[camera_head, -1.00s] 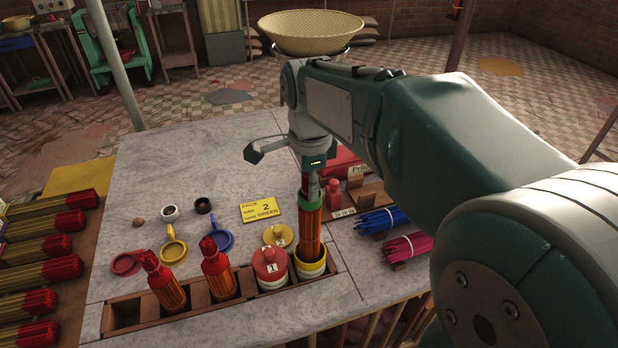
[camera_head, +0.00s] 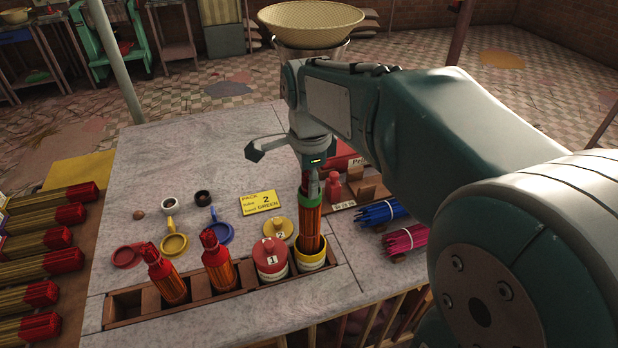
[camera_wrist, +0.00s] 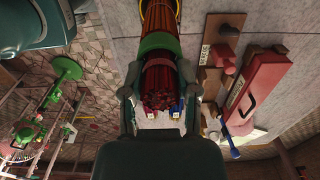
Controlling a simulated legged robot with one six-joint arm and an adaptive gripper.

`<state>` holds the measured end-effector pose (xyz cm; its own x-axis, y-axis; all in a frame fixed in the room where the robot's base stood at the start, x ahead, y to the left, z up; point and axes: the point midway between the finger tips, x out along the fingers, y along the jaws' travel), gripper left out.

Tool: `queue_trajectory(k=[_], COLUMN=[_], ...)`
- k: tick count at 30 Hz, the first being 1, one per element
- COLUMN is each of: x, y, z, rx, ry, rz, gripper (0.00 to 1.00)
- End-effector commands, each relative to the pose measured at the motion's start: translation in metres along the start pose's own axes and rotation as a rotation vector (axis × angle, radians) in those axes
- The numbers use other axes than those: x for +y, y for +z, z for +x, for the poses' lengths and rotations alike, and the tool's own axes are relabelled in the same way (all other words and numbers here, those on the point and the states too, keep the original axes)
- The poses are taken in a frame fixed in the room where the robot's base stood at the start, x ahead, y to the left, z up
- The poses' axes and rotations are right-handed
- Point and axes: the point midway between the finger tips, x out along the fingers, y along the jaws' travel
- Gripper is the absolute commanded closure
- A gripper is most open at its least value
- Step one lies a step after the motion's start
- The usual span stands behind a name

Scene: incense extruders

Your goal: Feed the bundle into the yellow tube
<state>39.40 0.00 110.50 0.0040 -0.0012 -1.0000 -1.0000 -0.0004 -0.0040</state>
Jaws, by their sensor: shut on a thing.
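My gripper (camera_wrist: 158,115) is shut on the upper, dark red end of the bundle (camera_head: 308,222), seen from above in the wrist view (camera_wrist: 158,85). The bundle is orange-red sticks with a green band (camera_head: 309,197) near its top. It stands nearly upright over the yellow tube (camera_head: 311,257). Its lower end is inside the tube's yellow rim, and how deep it reaches is hidden. The tube sits at the right end of the wooden rack (camera_head: 125,308). The yellow card (camera_head: 260,203) reads PACK 2 and GREEN.
A red-capped tube marked 1 (camera_head: 270,259) stands directly left of the yellow tube. Two red-topped bundles (camera_head: 220,265) stand farther left in the rack. A yellow lid marked 2 (camera_head: 278,227) lies behind. Blue (camera_head: 381,213) and pink bundles (camera_head: 405,239) lie at right.

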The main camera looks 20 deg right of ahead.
Motion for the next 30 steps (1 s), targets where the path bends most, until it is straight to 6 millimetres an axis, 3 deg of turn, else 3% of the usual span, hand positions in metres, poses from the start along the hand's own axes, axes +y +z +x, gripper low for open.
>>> queue_trajectory(k=[30], x=[0.000], y=[0.000], z=[0.043], rx=[0.000], ry=[0.000], rz=[0.000], gripper=[1.00])
